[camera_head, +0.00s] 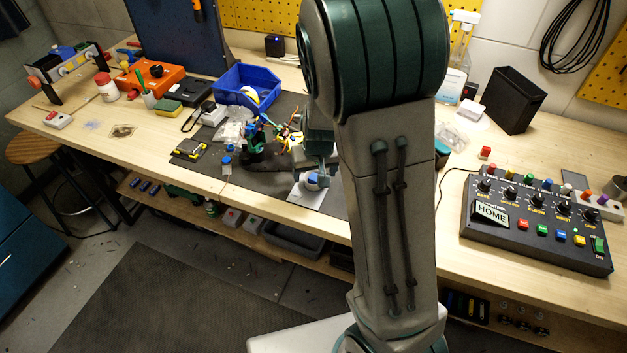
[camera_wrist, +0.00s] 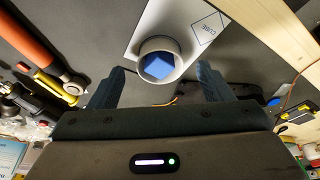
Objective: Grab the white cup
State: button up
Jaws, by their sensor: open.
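The white cup (camera_wrist: 160,43) stands in the wrist view with its mouth toward the camera. A blue block (camera_wrist: 158,67) lies inside it. The cup is on a white card (camera_wrist: 205,28) printed with "CUBE". In the head view the cup (camera_head: 312,186) sits on the card (camera_head: 305,198) near the front of the dark mat. My gripper (camera_wrist: 160,80) is open and empty, with one finger on each side of the cup's near edge in the picture. Whether the fingers reach down to the cup's height is unclear. In the head view my arm hides part of the gripper.
A blue bin (camera_head: 246,88) and loose electronic parts (camera_head: 255,140) lie left of my arm. A black control box (camera_head: 535,222) with buttons stands at the right. An orange-handled tool (camera_wrist: 35,45) lies left of the cup in the wrist view.

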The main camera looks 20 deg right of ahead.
jog(key=shift+x, duration=0.95)
jog(key=c, duration=1)
jog(key=shift+r, duration=0.15)
